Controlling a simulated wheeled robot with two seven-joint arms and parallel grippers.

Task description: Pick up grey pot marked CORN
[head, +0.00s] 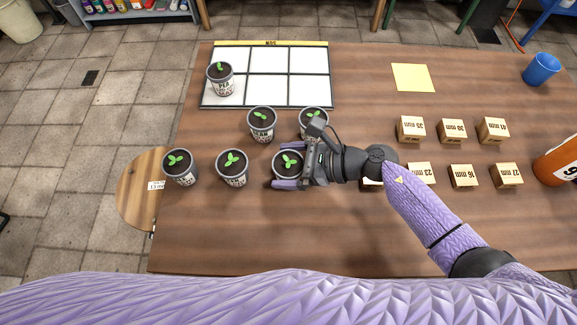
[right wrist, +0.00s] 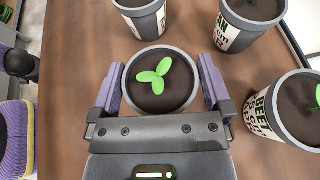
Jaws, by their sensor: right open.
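A grey pot (head: 288,166) with dark soil and a green seedling stands at the right end of the front row. It also shows in the right wrist view (right wrist: 160,82). My right gripper (head: 287,168) is open, with one purple finger on each side of this pot; in the right wrist view its fingers (right wrist: 163,84) flank the rim. I cannot tell whether they touch it. The label on this pot is hidden, and I cannot read CORN on any pot. My left gripper is not in view.
Other seedling pots stand close by: two to the left (head: 232,168) (head: 180,167), two behind (head: 262,125) (head: 313,120). One pot (head: 220,80) stands on the white grid board (head: 270,88). Several wooden blocks (head: 452,130) and a blue cup (head: 541,69) are on the right.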

